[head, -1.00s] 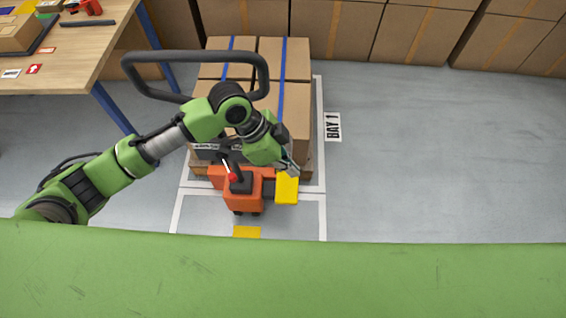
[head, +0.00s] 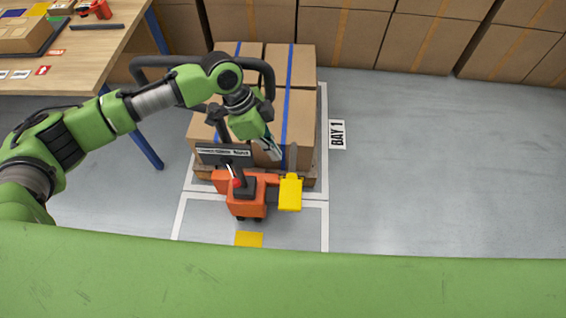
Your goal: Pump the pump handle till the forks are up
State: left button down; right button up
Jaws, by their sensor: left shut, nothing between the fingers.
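The orange pallet truck (head: 247,202) stands at the front of a loaded wooden pallet (head: 203,172). Its black loop handle (head: 268,72) is at the top of a dark upright column, partly hidden behind my left arm. A yellow pedal-like piece (head: 290,196) on a grey lever (head: 293,158) sticks out at the truck's right side. My left gripper (head: 276,154) is shut and empty, beside the top of the grey lever in the picture; I cannot tell whether they touch. The forks are hidden under the load. My right gripper is out of view.
Brown cartons with blue straps (head: 299,112) fill the pallet. A workbench (head: 88,62) with blue legs stands at the left. More cartons (head: 344,35) line the back. The grey floor at the right, past the BAY 1 sign (head: 337,134), is free.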

aim_at(291, 178)
pick_arm(q)
jog(key=p+x, duration=0.2)
jog(key=x, duration=0.7)
jog(key=shift+f, duration=0.3)
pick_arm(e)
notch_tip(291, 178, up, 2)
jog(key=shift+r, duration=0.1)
